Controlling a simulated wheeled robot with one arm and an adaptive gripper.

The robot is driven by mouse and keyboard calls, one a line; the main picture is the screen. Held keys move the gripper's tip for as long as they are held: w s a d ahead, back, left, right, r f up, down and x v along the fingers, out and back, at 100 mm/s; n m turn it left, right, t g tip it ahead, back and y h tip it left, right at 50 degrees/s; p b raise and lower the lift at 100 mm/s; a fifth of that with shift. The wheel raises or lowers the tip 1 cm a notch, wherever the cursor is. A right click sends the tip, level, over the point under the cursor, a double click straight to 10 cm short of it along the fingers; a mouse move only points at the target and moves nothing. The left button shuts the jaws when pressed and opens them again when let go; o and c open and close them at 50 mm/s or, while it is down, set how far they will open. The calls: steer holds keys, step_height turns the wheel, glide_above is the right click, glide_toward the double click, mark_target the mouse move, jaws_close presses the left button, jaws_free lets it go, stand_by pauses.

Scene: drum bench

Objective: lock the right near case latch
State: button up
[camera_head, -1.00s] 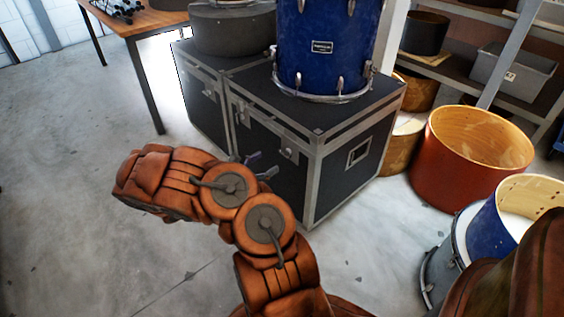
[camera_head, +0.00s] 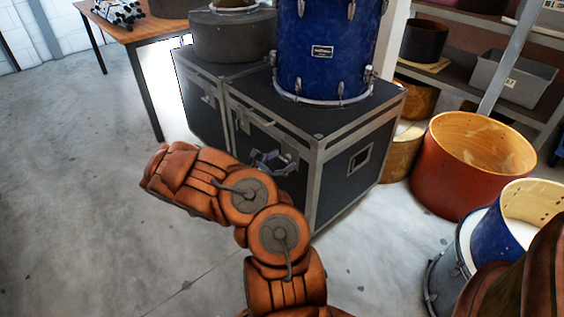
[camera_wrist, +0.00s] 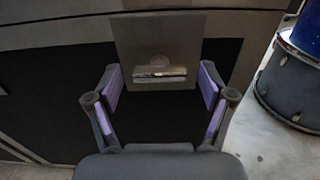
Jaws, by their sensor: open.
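The right case (camera_head: 335,190) is black with metal edges and stands on the floor under a blue drum. In the wrist view its near latch (camera_wrist: 160,50) is a grey plate with a round boss and a shiny horizontal tab (camera_wrist: 160,72). My gripper (camera_wrist: 159,80) is open, with one purple-padded finger on each side of the tab, and nothing is held between them. I cannot tell how far the fingertips are from the case. In the head view my gripper (camera_head: 270,162) is in front of the case's near face and hides most of the latch.
The blue drum (camera_head: 325,40) stands on the right case. A left case (camera_head: 200,105) with a dark round case (camera_head: 232,35) on top adjoins it. Drum shells (camera_head: 470,165) stand on the floor at right. The floor at left is clear.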

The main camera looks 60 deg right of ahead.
steer(key=c, duration=1.2)
steer(key=shift+o, duration=0.2)
steer(key=shift+r+n+p, duration=0.1)
steer(key=shift+n+p, duration=0.2)
steer(key=shift+r+n+p, duration=0.15)
steer(key=shift+n+p, duration=0.5)
steer(key=shift+n, duration=0.25)
steer(key=n+p, duration=0.3)
steer(key=n, duration=0.3)
steer(key=n+p, duration=0.2)
steer(key=n, duration=0.2)
steer(key=shift+n, duration=0.4)
steer(key=shift+n+p, duration=0.6)
steer(key=shift+n, duration=1.7)
steer(key=shift+f, duration=0.2)
